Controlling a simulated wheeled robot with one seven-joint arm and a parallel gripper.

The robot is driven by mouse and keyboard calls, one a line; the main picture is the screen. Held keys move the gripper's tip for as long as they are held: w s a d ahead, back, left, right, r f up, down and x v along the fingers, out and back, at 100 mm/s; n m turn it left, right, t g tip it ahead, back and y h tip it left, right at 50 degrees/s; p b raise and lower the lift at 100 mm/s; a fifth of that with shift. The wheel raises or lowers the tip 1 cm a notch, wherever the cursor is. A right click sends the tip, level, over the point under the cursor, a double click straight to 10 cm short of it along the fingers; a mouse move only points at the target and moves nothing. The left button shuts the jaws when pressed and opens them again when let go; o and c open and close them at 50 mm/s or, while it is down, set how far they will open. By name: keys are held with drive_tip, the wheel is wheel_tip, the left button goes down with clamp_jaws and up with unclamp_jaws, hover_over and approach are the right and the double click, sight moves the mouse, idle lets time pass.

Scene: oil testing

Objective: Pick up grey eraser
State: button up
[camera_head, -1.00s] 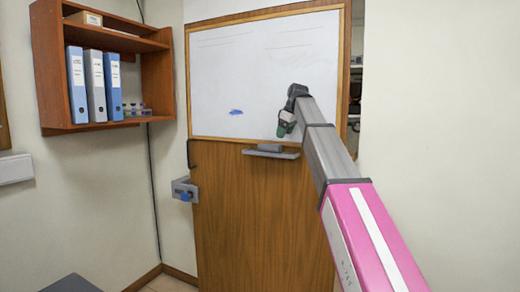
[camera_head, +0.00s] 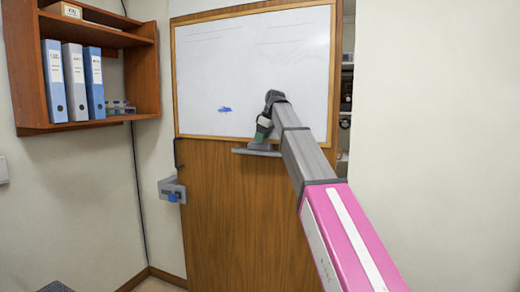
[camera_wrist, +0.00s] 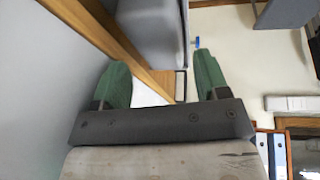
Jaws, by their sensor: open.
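The grey eraser (camera_head: 262,146) lies on a narrow grey ledge (camera_head: 243,151) under the whiteboard on the wooden door. My gripper (camera_head: 263,132) is just above the eraser in the head view and partly hides it. In the wrist view, my gripper (camera_wrist: 162,64) is open, with its two green fingers apart and nothing held between them. A grey shape (camera_wrist: 160,30) lies beyond the fingertips there; I cannot clearly separate eraser from ledge in it. Contact with the eraser cannot be made out.
The whiteboard (camera_head: 250,65) with its wooden frame stands close behind my gripper. A grey door lock (camera_head: 172,190) is lower left on the door. A wooden shelf (camera_head: 140,70) with binders hangs at left. The space in front of the lower door looks clear.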

sight(260, 147)
drive_tip(key=shift+x, duration=1.8)
drive_tip(key=shift+f, duration=0.15)
drive_tip(key=c, duration=0.8)
